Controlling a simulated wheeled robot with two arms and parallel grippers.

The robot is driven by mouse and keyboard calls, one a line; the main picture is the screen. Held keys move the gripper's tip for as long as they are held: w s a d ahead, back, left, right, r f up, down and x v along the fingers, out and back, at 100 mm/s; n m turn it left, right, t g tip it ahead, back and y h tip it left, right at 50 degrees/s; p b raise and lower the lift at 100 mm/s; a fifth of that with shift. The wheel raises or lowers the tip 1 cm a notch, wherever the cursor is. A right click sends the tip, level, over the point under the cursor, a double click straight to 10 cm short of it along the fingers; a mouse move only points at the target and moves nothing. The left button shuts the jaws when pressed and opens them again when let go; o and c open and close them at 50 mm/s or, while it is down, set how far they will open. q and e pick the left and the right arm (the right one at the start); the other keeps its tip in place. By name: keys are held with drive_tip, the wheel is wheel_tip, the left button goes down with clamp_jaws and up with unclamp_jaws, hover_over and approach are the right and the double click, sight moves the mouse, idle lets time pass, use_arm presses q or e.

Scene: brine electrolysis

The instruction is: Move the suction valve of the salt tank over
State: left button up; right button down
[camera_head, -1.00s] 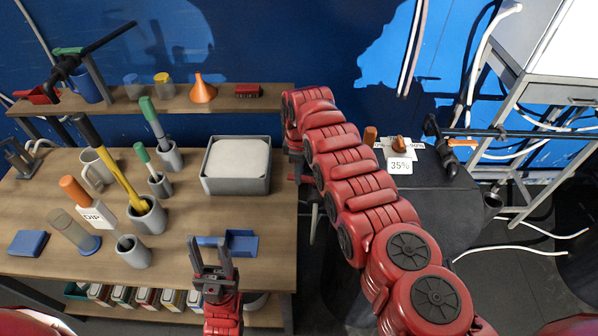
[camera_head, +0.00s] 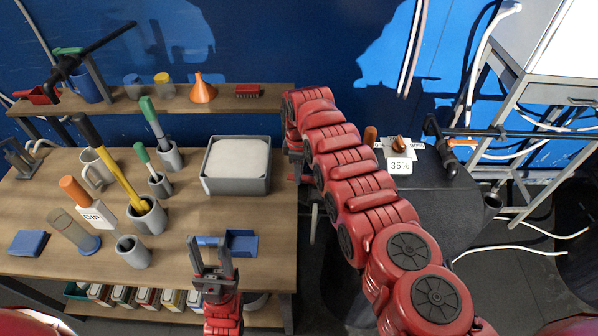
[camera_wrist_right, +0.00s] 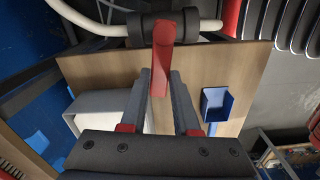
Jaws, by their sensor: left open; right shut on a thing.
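The suction valve shows in the right wrist view as a red lever (camera_wrist_right: 163,65) on a dark fitting on a white pipe (camera_wrist_right: 208,27). My right gripper (camera_wrist_right: 162,85) is shut on the red lever, which sits between its fingers. In the head view the right arm's end is beside the workbench's right edge, and the valve is hidden behind the arm. The dark tank (camera_head: 448,205) stands right of the arm, with a "35%" card (camera_head: 399,166) on top. My left gripper (camera_head: 211,247) is open and empty over the bench front.
A shelf behind carries an orange funnel (camera_head: 203,90). A metal-framed cabinet (camera_head: 555,40) stands at the right.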

drive_tip(key=shift+s+r+n+p, duration=0.25)
drive_tip(key=shift+n+p, duration=0.25)
drive_tip(key=shift+p, duration=0.5)
drive_tip(key=shift+s+f+n, duration=0.2)
drive_tip(key=shift+f+n, duration=0.05)
drive_tip(key=shift+n, duration=0.35)
drive_tip(key=c, duration=0.6)
unclamp_jaws()
drive_tip(key=shift+c, duration=0.2)
wheel_tip(320, 180, up, 17)
drive_tip(key=b, duration=0.5)
drive_tip(key=shift+r, duration=0.2)
